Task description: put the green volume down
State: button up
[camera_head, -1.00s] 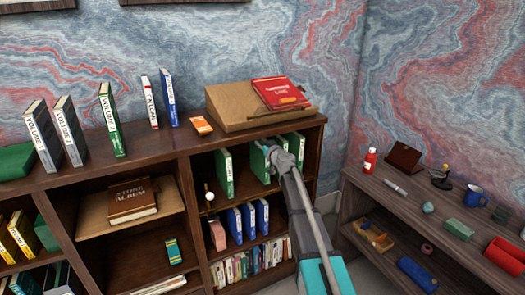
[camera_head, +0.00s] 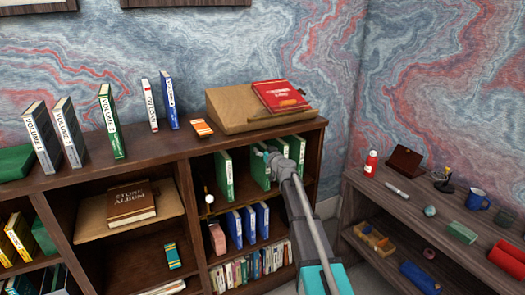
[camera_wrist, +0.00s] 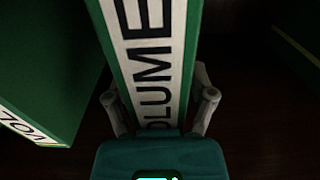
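A green volume (camera_wrist: 153,60) with a white "VOLUME" label on its spine stands between the two fingers of my gripper (camera_wrist: 160,98) in the wrist view. The fingers lie close against both sides of it. In the head view my gripper (camera_head: 272,152) reaches into the upper right shelf compartment, at the spine of the green volume (camera_head: 258,170). The volume looks upright. Its lower end is hidden in the wrist view, so I cannot tell whether it touches the shelf board.
Another green volume (camera_head: 224,176) stands to the left; it also shows in the wrist view (camera_wrist: 45,65). A further green volume (camera_head: 298,150) stands to the right. The bookcase top (camera_head: 165,144) is close above my gripper. Blue books (camera_head: 248,224) stand below.

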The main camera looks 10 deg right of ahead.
jog(key=shift+r, duration=0.1)
dwell(0.3)
jog(key=v, duration=1.2)
dwell(0.6)
jog(key=s+a+f+n+g+y, duration=0.1)
jog(key=s+a+f+g, duration=0.45)
jog(key=s, duration=0.25)
jog(key=s+a+f+n+g+y, duration=0.1)
jog(key=s+a+f+g, duration=0.4)
jog(key=s, duration=0.3)
jog(key=s+d+f+m+g+h, duration=0.2)
jog(key=s+d+f+g+h, duration=0.1)
jog(key=s, duration=0.6)
jog(key=s+d+f+m+g+h, duration=0.3)
jog(key=s+f+h, duration=0.1)
jog(key=s, duration=0.5)
jog(key=shift+d+f+m+g+h, duration=0.3)
jog(key=shift+d+f+g, duration=0.05)
jog(key=shift+f, duration=0.15)
